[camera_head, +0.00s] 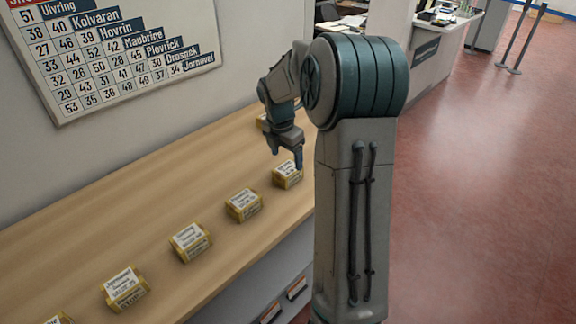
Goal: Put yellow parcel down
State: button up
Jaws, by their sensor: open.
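Several small yellow parcels with white printed labels stand in a row along the wooden counter (130,215). My gripper (287,160) points down at the far end of the row, over one yellow parcel (288,178). It is open, with its fingers at the top of this parcel. I cannot tell whether the fingers touch it. The parcel appears to rest on the counter. Nearer parcels are a second (244,205), a third (190,242) and a fourth labelled Jarnovel (124,289).
One more parcel (54,319) is cut off at the bottom left edge. A chart of place names and numbers (115,45) hangs on the wall behind the counter. Shelves (285,300) with labels are below the counter. The red floor (480,200) at right is clear.

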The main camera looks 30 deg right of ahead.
aim_at(284, 171)
notch_tip(284, 171, up, 6)
jog(key=a, duration=0.1)
jog(key=s+a+r+m+t, duration=0.1)
jog(key=s+a+r+m, duration=0.2)
jog(key=s+a+m, duration=0.8)
jog(key=s+a+f+m+t+y, duration=0.1)
jog(key=s+a+f+m, duration=0.1)
jog(key=s+m, duration=0.9)
jog(key=s+a, duration=0.1)
jog(key=s, duration=0.2)
jog(key=shift+f+y, duration=0.2)
jog(key=shift+y, duration=0.1)
